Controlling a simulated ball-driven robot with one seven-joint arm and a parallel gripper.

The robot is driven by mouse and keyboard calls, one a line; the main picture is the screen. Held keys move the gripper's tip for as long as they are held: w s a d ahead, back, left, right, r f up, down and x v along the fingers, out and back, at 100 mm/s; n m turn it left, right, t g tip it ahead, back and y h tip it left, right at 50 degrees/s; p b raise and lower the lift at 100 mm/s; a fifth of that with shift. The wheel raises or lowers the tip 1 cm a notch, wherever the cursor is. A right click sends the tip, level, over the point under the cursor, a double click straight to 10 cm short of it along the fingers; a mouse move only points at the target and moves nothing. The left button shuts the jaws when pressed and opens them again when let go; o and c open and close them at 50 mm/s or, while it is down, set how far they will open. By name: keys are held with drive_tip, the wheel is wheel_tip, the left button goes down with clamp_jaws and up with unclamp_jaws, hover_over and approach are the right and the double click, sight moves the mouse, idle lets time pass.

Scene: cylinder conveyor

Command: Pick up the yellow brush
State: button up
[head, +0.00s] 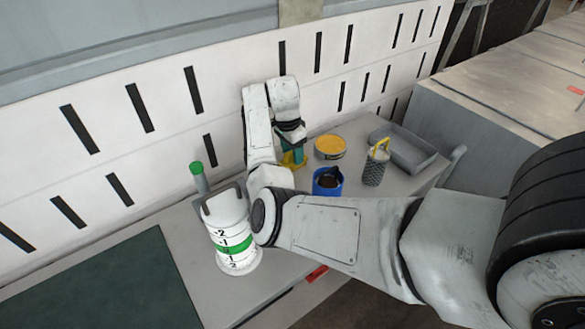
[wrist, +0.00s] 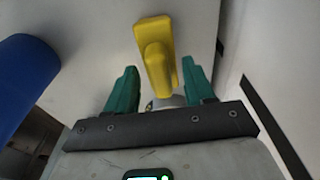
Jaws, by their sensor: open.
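The yellow brush (head: 289,161) stands on the grey table near the white slotted wall, partly hidden by my gripper in the head view. In the wrist view the brush (wrist: 156,57) shows as a yellow block with a raised ridge, reaching up past my fingertips. My gripper (head: 297,152) is open and low over the table at the brush. In the wrist view its two green fingers (wrist: 160,72) stand on either side of the lower part of the brush, with gaps showing on both sides.
A blue cup (head: 327,182) stands close by, with a yellow-topped can (head: 330,147) behind it. A mesh cup (head: 374,171) and a grey tray (head: 405,150) are further right. A white canister with a green band (head: 231,236) stands at the front left.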

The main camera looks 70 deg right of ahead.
drive_tip(key=shift+f, duration=0.25)
drive_tip(key=shift+c, duration=0.2)
drive_tip(key=c, duration=0.9)
wheel_tip(320, 180, up, 10)
drive_tip(key=o, duration=0.6)
drive_tip(key=c, duration=0.3)
